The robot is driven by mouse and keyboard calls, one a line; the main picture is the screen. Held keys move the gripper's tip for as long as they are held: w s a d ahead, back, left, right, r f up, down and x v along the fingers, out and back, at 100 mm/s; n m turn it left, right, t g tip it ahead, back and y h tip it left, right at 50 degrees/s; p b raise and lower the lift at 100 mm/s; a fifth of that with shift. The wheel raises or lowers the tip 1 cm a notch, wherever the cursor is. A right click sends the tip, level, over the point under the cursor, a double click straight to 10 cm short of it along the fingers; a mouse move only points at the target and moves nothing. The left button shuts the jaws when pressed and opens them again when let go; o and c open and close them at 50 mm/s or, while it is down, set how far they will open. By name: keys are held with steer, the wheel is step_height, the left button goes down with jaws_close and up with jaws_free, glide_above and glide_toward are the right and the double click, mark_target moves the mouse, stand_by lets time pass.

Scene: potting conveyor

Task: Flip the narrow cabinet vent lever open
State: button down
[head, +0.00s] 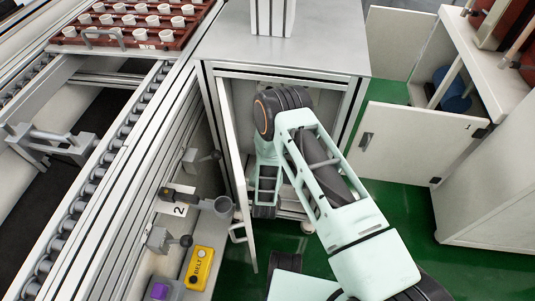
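I cannot make out a vent lever in the head view. A grey cabinet (358,95) stands in the middle, its front open and its narrow door (233,165) swung out to the left, with a handle (238,233) near the lower edge. My pale green arm reaches up to this opening and bends back down in front of it, covering much of the inside. My gripper is not visible; it is hidden behind or below my arm links. I cannot tell whether it touches anything.
A roller conveyor (95,170) runs along the left. A red tray (130,38) of white pots is at the back. A second cabinet door (409,145) stands open at right.

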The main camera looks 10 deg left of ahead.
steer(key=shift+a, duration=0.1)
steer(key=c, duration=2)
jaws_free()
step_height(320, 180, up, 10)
